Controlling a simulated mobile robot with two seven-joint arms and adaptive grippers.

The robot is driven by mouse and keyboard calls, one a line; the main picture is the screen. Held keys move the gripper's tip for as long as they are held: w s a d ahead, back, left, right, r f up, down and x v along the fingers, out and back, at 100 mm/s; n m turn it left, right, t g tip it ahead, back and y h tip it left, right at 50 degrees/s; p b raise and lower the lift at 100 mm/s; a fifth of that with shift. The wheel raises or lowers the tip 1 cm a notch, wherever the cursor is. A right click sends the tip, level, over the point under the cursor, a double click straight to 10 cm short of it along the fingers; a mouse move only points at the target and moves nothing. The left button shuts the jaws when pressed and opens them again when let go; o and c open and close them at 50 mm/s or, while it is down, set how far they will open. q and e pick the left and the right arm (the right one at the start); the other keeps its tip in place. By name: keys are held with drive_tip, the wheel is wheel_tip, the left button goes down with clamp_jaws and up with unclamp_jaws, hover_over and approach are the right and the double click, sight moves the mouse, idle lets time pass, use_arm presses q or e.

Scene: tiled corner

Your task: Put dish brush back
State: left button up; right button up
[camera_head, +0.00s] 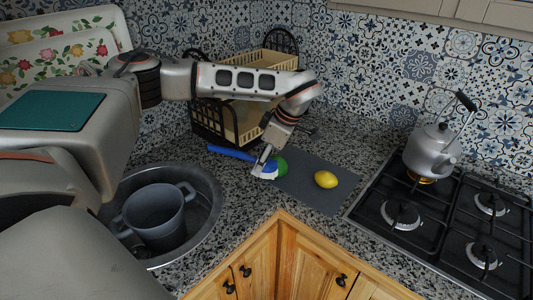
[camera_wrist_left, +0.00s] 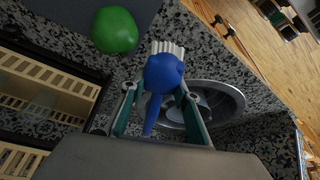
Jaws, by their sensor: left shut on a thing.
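The dish brush (camera_head: 231,152) has a blue handle and white bristles. It is gripped by my left gripper (camera_head: 266,160), over the counter between the sink and the dark grey mat. In the left wrist view the brush's blue head (camera_wrist_left: 163,73) shows between the two fingers of my left gripper (camera_wrist_left: 158,95), with bristles pointing toward the top. I cannot tell whether the brush touches the counter. My right gripper is not in view.
A green fruit (camera_head: 281,167) is close by the brush head. A lemon (camera_head: 326,180) lies on the dark mat (camera_head: 315,200). The sink (camera_head: 208,205) holds a grey pot (camera_head: 155,215). A black rack (camera_head: 207,115) stands behind. A kettle (camera_head: 430,150) sits on the stove at right.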

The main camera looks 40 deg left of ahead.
use_arm(q)
hover_over(258, 191)
drive_tip(key=d, duration=0.1)
drive_tip(key=shift+w+d+f, duration=0.1)
drive_tip(key=shift+w+f, duration=0.05)
drive_tip(key=shift+f, duration=1.6)
drive_tip(key=shift+w+f, duration=0.1)
drive_tip(key=shift+f, duration=1.65)
drive_tip(key=shift+f, duration=0.6)
drive_tip(key=o, duration=1.3)
